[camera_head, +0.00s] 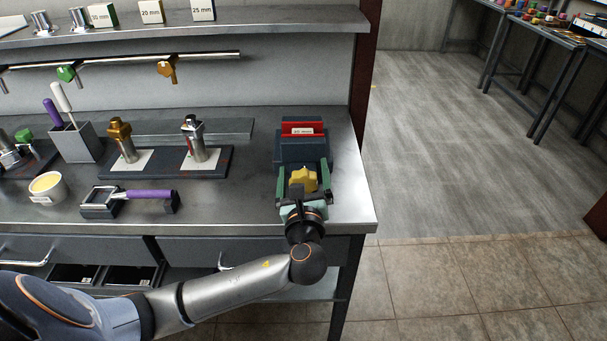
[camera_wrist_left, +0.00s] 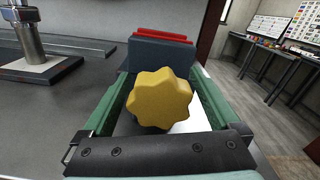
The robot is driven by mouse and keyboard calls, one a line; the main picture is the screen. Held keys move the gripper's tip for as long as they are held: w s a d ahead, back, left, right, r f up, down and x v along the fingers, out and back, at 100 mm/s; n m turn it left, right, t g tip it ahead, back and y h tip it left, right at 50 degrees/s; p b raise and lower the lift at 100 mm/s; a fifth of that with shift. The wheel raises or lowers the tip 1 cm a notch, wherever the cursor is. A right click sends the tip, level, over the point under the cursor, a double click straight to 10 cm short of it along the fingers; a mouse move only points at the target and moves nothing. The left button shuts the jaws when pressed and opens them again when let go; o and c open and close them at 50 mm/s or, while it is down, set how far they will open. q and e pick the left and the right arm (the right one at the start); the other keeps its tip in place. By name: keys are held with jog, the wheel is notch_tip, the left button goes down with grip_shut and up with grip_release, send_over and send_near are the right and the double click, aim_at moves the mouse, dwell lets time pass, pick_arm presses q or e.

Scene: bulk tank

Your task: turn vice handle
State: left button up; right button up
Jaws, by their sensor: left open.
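The vice (camera_head: 302,149) stands near the right end of the steel bench, with a dark body and a red block with a white label at its top. Its handle is a yellow lobed knob (camera_head: 303,180) on the near side. My left gripper (camera_head: 304,184) is at the knob, its green fingers apart on either side of it. In the left wrist view the knob (camera_wrist_left: 160,99) sits between the open fingers, with visible gaps at both sides. The red block (camera_wrist_left: 161,37) shows behind it. My right gripper is not in view.
Left of the vice, a dark base plate (camera_head: 219,164) carries two metal fittings. A purple-handled tool (camera_head: 147,195) and a white cup (camera_head: 47,187) lie nearer the front edge. A shelf (camera_head: 250,25) runs above. Floor is free to the right.

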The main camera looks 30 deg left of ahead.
pick_arm(q)
jog(key=c, duration=1.4)
jog(key=shift+o, duration=0.2)
jog(key=shift+r+m+p, duration=0.2)
jog(key=shift+m+p, duration=0.1)
jog(key=shift+p, duration=0.55)
jog(key=m+p, duration=0.1)
jog(key=p, duration=0.3)
jog(key=shift+r+m, duration=0.15)
jog(key=shift+m, duration=0.25)
jog(key=m+p, duration=0.2)
jog(key=p, duration=0.3)
jog(key=shift+m, duration=0.4)
jog(key=shift+f+m+p, duration=0.35)
jog(key=shift+m+p, duration=0.65)
jog(key=shift+p, duration=0.35)
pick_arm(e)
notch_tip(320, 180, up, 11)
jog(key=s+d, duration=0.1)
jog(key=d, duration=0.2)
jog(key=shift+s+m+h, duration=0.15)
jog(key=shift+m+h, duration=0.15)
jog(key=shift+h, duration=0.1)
pick_arm(q)
jog(key=o, duration=1.4)
jog(key=shift+c, duration=0.2)
